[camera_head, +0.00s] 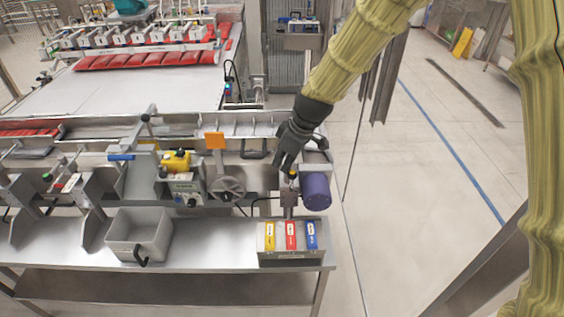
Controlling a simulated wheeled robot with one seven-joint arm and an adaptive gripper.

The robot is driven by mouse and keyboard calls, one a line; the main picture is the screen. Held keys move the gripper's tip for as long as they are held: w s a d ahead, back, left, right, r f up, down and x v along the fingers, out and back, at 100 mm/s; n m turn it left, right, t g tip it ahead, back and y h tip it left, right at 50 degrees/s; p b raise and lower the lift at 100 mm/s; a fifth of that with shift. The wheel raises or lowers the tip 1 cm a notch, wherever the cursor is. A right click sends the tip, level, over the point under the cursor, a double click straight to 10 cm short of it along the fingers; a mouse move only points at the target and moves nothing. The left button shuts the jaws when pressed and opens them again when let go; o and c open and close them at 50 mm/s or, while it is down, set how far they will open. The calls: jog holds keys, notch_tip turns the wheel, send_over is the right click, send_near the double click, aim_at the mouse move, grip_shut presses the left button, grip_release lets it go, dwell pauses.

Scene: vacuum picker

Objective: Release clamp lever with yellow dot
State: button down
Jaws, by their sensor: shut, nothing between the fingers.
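My gripper (282,164) is dark grey, shut and empty. It points down at the right end of the steel machine, just above and left of a purple cylinder. A small yellow spot (292,175) shows right beside the fingertips, on a small dark part above a bracket. This looks like the yellow dot of the clamp lever, but the lever's shape is mostly hidden by my gripper. I cannot tell whether the fingers touch it.
The purple cylinder (316,190) sits close right of the gripper. A handwheel (228,189), an orange plate (215,140) and a yellow-topped unit (176,162) stand to the left. Yellow, red and blue tags (291,236) are on a box below. Open floor lies right.

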aim_at(293, 170)
jog(key=shift+d, duration=0.1)
jog(key=d+n, duration=0.1)
jog(key=n, duration=0.1)
jog(key=d+n+g, duration=0.1)
jog(key=d+n, duration=0.1)
jog(key=n, duration=0.1)
jog(key=shift+s+g, duration=0.15)
jog(key=shift+g, duration=0.15)
jog(key=shift+d, duration=0.5)
dwell(0.5)
